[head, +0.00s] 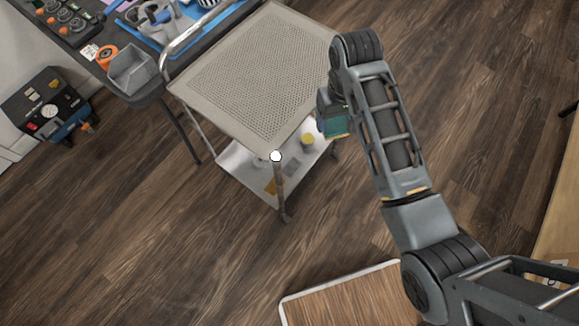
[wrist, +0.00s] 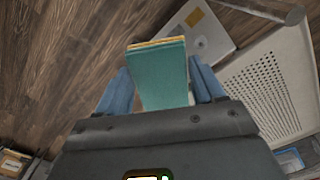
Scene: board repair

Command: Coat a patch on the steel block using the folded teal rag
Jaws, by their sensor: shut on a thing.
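The folded teal rag (wrist: 162,80) is between the two blue-grey fingers of my gripper (wrist: 160,92) in the wrist view, with a yellow strip along its far edge. In the head view the rag (head: 337,127) shows as a small teal patch below my wrist. My gripper (head: 333,118) is shut on it, beside the right edge of the perforated cart top and in the air. I cannot pick out the steel block for certain. A small flat grey piece (head: 291,168) lies on the cart's lower shelf, too small to identify.
The cart's perforated top (head: 255,75) is bare. A workbench with a grey bin (head: 132,72) and orange tape roll (head: 106,56) stands left. Wooden floor around the cart is mostly clear.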

